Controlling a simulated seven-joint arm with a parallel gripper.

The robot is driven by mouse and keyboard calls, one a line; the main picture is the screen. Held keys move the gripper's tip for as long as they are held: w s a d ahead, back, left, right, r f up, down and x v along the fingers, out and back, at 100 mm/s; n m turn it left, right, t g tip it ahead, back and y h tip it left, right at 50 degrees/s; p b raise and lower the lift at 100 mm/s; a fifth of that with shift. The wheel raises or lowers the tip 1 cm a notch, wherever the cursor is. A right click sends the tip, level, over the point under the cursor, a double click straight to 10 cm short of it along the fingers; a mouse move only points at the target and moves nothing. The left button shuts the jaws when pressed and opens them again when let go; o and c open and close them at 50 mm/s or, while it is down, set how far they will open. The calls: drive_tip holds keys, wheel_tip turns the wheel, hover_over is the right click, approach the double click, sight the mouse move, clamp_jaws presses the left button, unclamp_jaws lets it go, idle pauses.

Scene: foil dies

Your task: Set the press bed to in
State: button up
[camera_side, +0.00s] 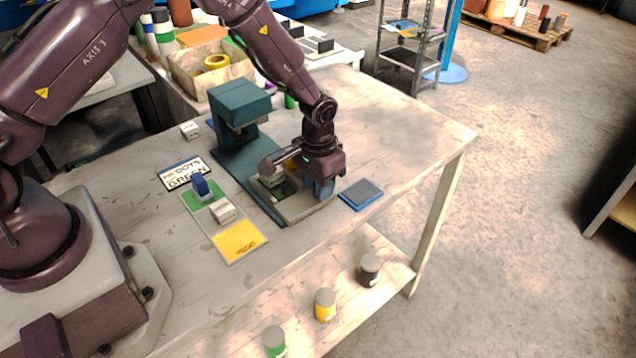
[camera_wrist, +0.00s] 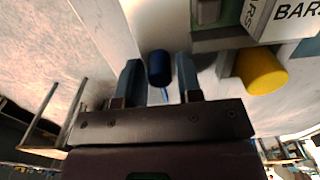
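The teal press (camera_side: 238,108) stands on a long teal base on the table. Its grey bed (camera_side: 305,208) is out in front of the press head, at the near end of the base. A block lies on the bed, partly behind my arm. My gripper (camera_side: 322,190) points down at the bed's front right. In the wrist view, my gripper (camera_wrist: 158,80) has its two blue-grey fingers apart, with a dark blue knob (camera_wrist: 158,66) between them and gaps on both sides. The pale bed surface (camera_wrist: 150,20) lies behind the knob. A yellow cylinder (camera_wrist: 262,72) is to the right.
A dark grey pad with blue edges (camera_side: 361,194) lies right of the bed. To the left are a sign reading "DOTS GREEN" (camera_side: 184,173), a blue-handled stamp (camera_side: 201,186), a pale block (camera_side: 223,211) and a yellow card (camera_side: 240,240). Another pale block (camera_side: 190,130) sits behind. The table's right side is clear.

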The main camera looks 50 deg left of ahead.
drive_tip(key=shift+f, duration=0.15)
drive_tip(key=shift+c, duration=0.5)
clamp_jaws()
drive_tip(key=a, duration=1.2)
drive_tip(key=shift+a, duration=0.35)
drive_tip(key=shift+o, duration=0.5)
unclamp_jaws()
drive_tip(key=shift+a, duration=0.1)
